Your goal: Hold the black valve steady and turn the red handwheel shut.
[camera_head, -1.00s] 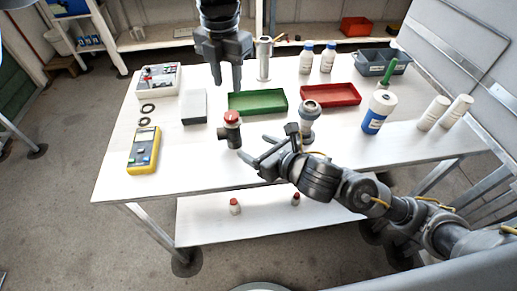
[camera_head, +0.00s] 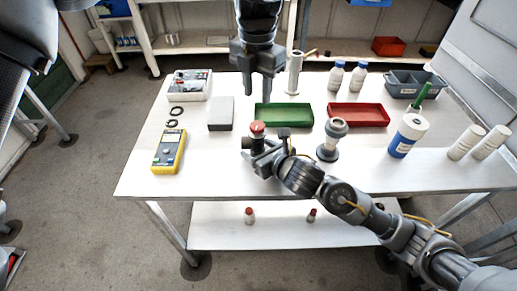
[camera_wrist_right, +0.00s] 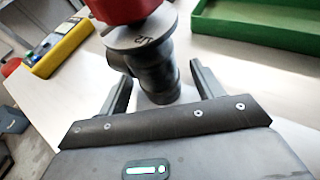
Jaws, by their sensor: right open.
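The black valve (camera_head: 257,143) stands upright on the white table, with the red handwheel (camera_head: 257,127) on top. In the right wrist view, the valve body (camera_wrist_right: 155,75) is between the finger tips of my right gripper (camera_wrist_right: 159,76), which is open with a finger on each side. The red handwheel (camera_wrist_right: 122,8) is partly cut off at the top there. In the head view my right gripper (camera_head: 262,158) is low at the valve and partly hides its base. My left gripper (camera_head: 258,92) is open and empty, pointing down above and behind the handwheel.
A green tray (camera_head: 284,123) lies behind the valve and a red tray (camera_head: 358,122) to its right. A grey fitting (camera_head: 329,143) stands right of the valve. A yellow meter (camera_head: 168,152) and a grey-white box (camera_head: 221,113) lie to the left. The table's front edge is clear.

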